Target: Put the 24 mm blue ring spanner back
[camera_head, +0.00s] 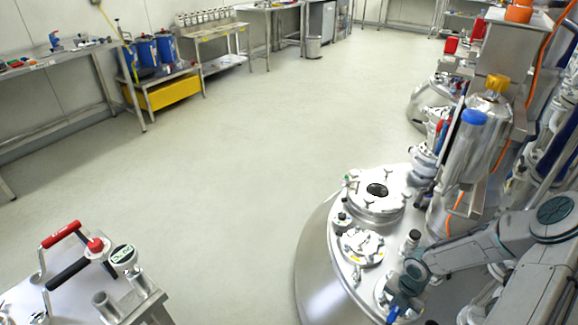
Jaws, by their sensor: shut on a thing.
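My arm reaches in from the right edge, and my gripper (402,291) is small and partly hidden by my wrist, low over the near vessel's lid. It is shut on a blue thing, which I take to be the blue ring spanner (394,313). Only a short blue part shows at the jaws, near the bottom edge. Its size mark cannot be read, and I cannot tell whether it touches the lid fittings. The near steel vessel (316,262) has a domed lid with a round hatch (377,190), a sight glass and several fittings.
A workbench (45,62) with small tools stands at the far left, beside blue canisters (147,52) above a yellow tray (172,93). A steel trolley (140,300) with red and black handles is at the lower left. Pipes and a column crowd the right. The middle floor is clear.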

